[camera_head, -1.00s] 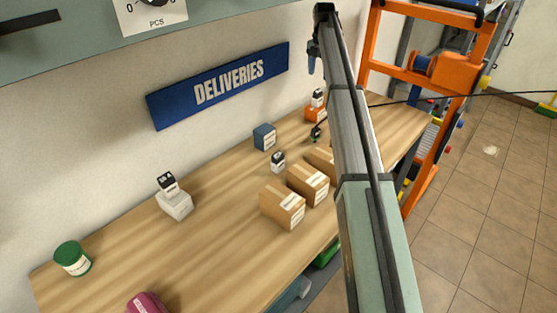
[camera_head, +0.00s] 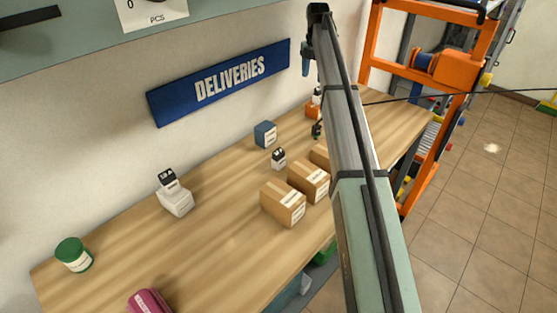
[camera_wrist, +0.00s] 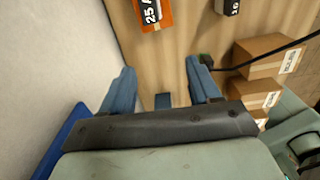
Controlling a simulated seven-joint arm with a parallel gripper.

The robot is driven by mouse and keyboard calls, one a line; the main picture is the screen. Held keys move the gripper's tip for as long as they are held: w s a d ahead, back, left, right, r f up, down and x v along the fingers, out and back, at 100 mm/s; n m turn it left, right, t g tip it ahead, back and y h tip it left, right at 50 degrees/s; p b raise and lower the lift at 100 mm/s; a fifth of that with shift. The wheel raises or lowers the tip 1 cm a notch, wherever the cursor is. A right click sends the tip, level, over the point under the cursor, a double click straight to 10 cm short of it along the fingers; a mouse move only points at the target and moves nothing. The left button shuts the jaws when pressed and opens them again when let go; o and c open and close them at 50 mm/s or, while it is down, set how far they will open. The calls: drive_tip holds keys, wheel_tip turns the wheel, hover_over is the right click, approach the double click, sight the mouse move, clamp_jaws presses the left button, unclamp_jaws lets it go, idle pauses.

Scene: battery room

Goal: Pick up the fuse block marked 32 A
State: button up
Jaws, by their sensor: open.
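My gripper (camera_wrist: 160,88) is open and empty above the table, its two blue fingers apart; in the head view a blue finger (camera_head: 306,62) shows near the wall. A fuse block (camera_wrist: 150,11) reading 25 A sits on an orange base ahead of the fingers. Another fuse block (camera_wrist: 229,6), apparently reading 16, is cut off at the top edge. In the head view, one block (camera_head: 278,158) stands mid-table and another (camera_head: 167,179) sits on a white box to the left. Their markings are too small to read surely, so I cannot tell which is 32 A.
Cardboard boxes (camera_head: 284,203) line the table's front edge. A blue box (camera_head: 265,134), a green-lidded tin (camera_head: 73,254) and a pink object (camera_head: 149,302) also stand on the wooden table (camera_head: 215,250). A black cable (camera_wrist: 275,56) runs to a small green-ended piece.

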hover_over(278, 153)
wheel_tip(278, 153, down, 4)
drive_tip(key=shift+n, duration=0.4)
drive_tip(key=f, duration=0.8)
drive_tip(key=shift+w+f, duration=0.15)
drive_tip(key=shift+w, duration=0.25)
drive_tip(key=shift+s+f, duration=0.2)
drive_tip(key=shift+f, duration=1.15)
drive_tip(key=shift+s+f, duration=0.15)
drive_tip(key=shift+f, duration=1.15)
drive_tip(key=c, duration=1.1)
